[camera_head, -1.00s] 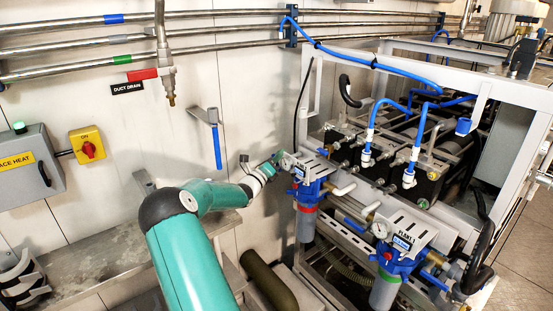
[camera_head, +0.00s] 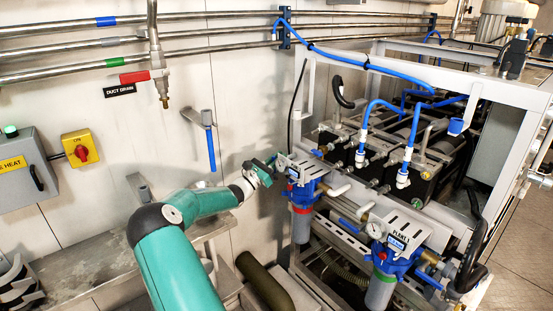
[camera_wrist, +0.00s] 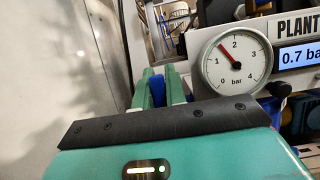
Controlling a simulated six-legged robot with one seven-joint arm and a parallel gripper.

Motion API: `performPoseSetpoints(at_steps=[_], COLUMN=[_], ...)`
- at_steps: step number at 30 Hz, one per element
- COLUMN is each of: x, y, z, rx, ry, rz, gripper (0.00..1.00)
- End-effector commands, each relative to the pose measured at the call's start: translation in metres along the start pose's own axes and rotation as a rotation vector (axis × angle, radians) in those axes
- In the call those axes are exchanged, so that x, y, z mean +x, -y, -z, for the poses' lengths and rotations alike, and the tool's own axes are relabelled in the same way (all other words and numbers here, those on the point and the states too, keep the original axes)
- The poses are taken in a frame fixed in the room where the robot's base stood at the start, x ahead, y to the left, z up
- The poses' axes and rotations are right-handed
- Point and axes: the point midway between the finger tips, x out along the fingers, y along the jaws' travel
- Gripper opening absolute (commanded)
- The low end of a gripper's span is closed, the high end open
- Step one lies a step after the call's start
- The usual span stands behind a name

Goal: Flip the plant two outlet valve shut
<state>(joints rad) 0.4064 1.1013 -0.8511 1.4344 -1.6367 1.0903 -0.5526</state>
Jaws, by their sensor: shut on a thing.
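The left filter unit (camera_head: 304,188), with a blue head and a red collar, stands at the frame's near left corner in the head view. Its label is unreadable there. In the wrist view a panel (camera_wrist: 285,28) reads "PLANT", its number cut off. My gripper (camera_head: 273,161) is just left of this unit. In the wrist view its green fingers (camera_wrist: 160,88) are closed around a blue piece (camera_wrist: 157,93), which looks like the valve lever. My gripper body hides most of the lever and the valve, so its angle cannot be told.
A round gauge (camera_wrist: 236,61) and a display (camera_wrist: 302,55) showing 0.7 sit right of the fingers. The Plant 1 unit (camera_head: 394,255) stands at front right. A wall pipe with a blue handle (camera_head: 210,148) is behind my arm. A steel bench (camera_head: 85,262) lies at left.

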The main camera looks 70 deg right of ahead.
Motion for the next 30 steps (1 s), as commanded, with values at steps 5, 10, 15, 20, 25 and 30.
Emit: performPoseSetpoints(at_steps=[5,10,15,20,25,30], x=[-0.0007,-0.0007,-0.0007,-0.0004,0.0,0.0005], y=[0.0008,0.001,0.0011,0.0012,0.0018,0.0022], z=[0.0008,0.001,0.0011,0.0009,0.0008,0.0006], rx=[0.016,0.018,0.017,0.016,0.016,0.012], ry=[-0.002,-0.002,-0.002,-0.002,-0.001,0.0], rz=[0.007,0.008,0.008,0.008,0.009,0.009], gripper=[0.0,0.0,0.15,0.35,0.35,0.35])
